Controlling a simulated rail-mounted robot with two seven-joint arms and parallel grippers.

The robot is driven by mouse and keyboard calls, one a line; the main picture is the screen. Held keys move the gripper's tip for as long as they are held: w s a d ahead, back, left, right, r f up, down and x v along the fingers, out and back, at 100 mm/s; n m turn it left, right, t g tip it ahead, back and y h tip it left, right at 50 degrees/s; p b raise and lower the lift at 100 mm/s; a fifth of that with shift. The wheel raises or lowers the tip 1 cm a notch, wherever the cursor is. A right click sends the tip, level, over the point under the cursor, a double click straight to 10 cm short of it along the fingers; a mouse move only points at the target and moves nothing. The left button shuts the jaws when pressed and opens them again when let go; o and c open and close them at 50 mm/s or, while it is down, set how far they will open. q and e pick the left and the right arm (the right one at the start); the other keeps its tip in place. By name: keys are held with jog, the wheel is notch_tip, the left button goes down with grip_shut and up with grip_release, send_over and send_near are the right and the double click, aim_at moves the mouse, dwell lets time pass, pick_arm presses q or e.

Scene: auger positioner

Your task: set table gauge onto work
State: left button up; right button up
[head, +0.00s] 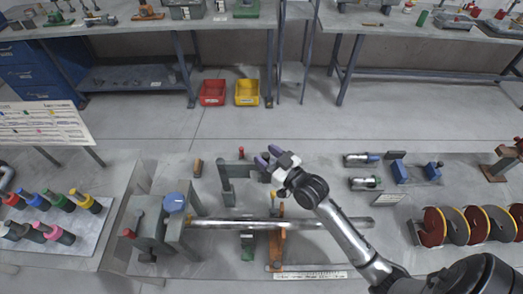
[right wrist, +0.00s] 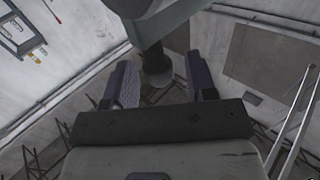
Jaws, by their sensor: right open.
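A grey bracket-shaped device (head: 227,184), which I take to be the table gauge, stands on the bench behind the bar. The work seems to be the long metal bar (head: 225,224), which lies level from the grey clamp fixture (head: 150,225) toward the right. My right gripper (head: 267,157) is at the right end of the device's upper arm, its purple fingers apart. In the right wrist view, a grey arm (right wrist: 165,18) with a dark rounded end (right wrist: 156,65) reaches between the open fingers. Contact cannot be told. My left gripper is not in view.
An orange support (head: 277,248) stands under the bar. Two metal cylinders lie near blue blocks (head: 401,172) at right. Red discs (head: 433,226) stand at far right. A tray of coloured-capped holders (head: 60,222) is at left.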

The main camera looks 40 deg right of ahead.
jog(key=shift+w, duration=1.2)
jog(key=shift+c, duration=0.2)
grip_shut()
jog(key=shift+a, duration=0.1)
